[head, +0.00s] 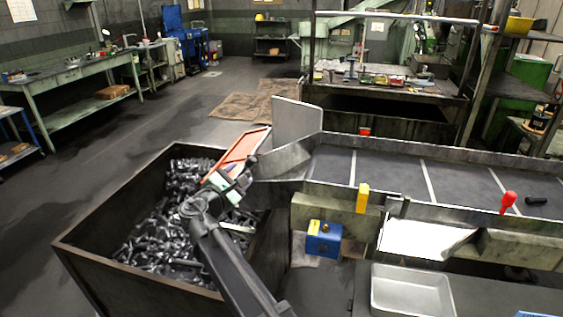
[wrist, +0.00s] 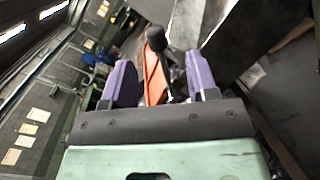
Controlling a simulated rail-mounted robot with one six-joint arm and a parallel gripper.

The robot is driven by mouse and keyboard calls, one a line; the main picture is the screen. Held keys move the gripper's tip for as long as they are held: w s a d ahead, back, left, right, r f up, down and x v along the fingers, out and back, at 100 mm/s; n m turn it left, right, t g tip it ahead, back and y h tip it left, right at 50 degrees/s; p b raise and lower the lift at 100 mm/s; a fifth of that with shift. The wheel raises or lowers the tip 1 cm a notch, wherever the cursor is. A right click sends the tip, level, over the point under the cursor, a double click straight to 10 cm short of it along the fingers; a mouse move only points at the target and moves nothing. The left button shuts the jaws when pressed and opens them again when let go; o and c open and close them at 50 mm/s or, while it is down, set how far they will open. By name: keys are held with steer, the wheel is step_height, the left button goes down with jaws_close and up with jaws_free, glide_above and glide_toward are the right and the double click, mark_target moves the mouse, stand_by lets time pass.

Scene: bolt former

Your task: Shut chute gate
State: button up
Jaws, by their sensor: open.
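The chute (head: 285,157) stands at the left end of the slatted conveyor, above the bolt bin. A plain grey plate (head: 297,118) stands upright at its far side. A long orange part (head: 244,146) slopes beside the chute over the bin's far edge. Which of these is the gate I cannot tell for sure. My gripper (head: 239,177) is over the bin, close to the orange part's near end. In the wrist view my gripper (wrist: 159,75) has its purple fingers apart. A dark round knob (wrist: 155,38) and the orange part (wrist: 153,80) appear between them; contact is not clear.
The dark bin (head: 80,243) full of loose bolts lies under my arm. A conveyor (head: 389,177) runs right, with a yellow block (head: 362,197) and a red knob (head: 508,200) at its near edge. A blue box (head: 323,240) and a metal tray (head: 411,291) sit in front.

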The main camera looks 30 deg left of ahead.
steer(key=w+a, duration=0.2)
steer(key=w, duration=0.8)
steer(key=shift+w, duration=0.25)
steer(key=shift+f, duration=0.1)
jaws_close()
